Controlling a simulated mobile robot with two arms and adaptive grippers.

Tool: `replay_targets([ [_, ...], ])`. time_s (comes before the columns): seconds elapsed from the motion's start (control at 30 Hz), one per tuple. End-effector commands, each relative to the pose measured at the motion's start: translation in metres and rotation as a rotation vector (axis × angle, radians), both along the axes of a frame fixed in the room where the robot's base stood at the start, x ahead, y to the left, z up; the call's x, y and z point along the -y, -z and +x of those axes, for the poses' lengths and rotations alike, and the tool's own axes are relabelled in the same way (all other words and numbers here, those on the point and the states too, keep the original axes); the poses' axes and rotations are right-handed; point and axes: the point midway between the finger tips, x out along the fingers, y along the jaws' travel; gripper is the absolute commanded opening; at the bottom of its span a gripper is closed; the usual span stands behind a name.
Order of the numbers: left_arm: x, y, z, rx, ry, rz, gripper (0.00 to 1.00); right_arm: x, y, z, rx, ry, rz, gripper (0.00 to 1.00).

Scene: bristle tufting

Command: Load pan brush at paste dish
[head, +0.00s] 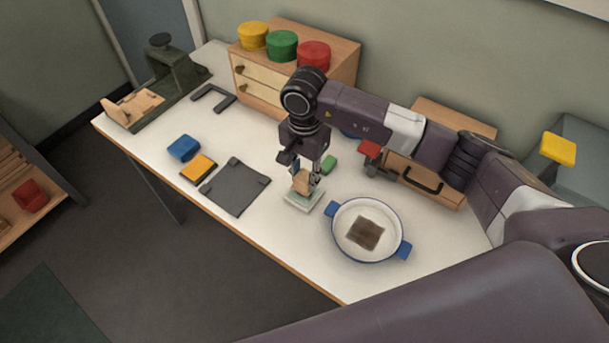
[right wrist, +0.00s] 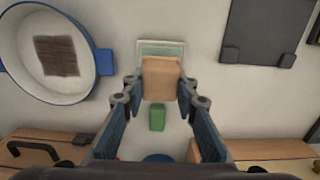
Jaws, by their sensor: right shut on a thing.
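The pan brush (head: 302,181), a small tan wooden block, is held upright in my right gripper (head: 308,172), which is shut on it. In the right wrist view the brush (right wrist: 160,78) sits between the fingertips of the gripper (right wrist: 160,88). The paste dish (head: 303,203), a pale green square, lies directly under the brush; its rim also shows beyond the brush in the right wrist view (right wrist: 161,46). The brush's lower end is at the dish, but I cannot tell whether it touches. My left gripper is not in view.
A white pan (head: 345,241) with blue handles and a brown patch inside stands right of the dish. A green block (head: 329,164) lies behind the gripper. A dark grey mat (head: 235,188) lies left. A wooden drawer box (head: 258,80) stands behind.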

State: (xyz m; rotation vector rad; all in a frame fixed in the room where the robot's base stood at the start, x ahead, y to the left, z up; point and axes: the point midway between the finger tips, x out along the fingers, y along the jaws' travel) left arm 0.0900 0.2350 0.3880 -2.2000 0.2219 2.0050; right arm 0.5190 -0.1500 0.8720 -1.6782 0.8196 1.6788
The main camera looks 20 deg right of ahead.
Motion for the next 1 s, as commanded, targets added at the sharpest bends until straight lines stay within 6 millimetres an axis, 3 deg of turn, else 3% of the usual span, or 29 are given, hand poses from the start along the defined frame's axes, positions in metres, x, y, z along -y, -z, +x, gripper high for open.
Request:
replay_targets([
  [1.0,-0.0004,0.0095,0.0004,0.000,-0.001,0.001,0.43,-0.0001,0.0083,-0.0001,0.000,0.000,0.000,0.07],
])
